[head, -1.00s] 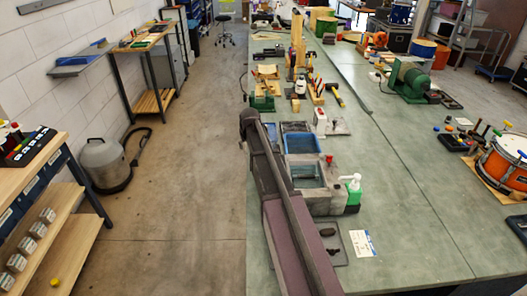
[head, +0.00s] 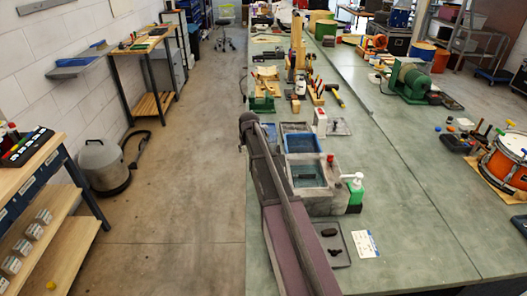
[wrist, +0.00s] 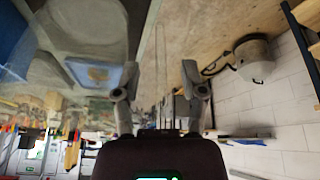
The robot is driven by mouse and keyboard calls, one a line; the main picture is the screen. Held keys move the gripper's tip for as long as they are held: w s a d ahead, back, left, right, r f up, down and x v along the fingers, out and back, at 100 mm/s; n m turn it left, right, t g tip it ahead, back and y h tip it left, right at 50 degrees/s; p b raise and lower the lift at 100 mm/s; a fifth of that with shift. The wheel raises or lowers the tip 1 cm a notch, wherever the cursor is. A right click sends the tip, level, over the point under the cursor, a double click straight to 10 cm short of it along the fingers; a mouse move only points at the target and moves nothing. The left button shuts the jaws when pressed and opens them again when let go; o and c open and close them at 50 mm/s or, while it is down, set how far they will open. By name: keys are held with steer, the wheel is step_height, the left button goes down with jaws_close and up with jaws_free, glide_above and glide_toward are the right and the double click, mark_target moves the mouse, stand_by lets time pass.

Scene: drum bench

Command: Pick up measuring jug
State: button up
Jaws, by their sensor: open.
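A white bottle-like thing (head: 300,87) stands farther back on the bench, too small to identify.
A grey basin (head: 335,180), blue tray (head: 300,143), green pump bottle (head: 355,190) and dark tray (head: 346,254) lie right of my arm. An orange drum (head: 502,165) stands at far right. The aisle floor (head: 185,200) is clear; a grey vacuum (head: 103,165) stands by the wall.

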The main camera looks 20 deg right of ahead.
steer(key=shift+b+x, duration=0.65)
steer(key=shift+x, duration=0.4)
jaws_close()
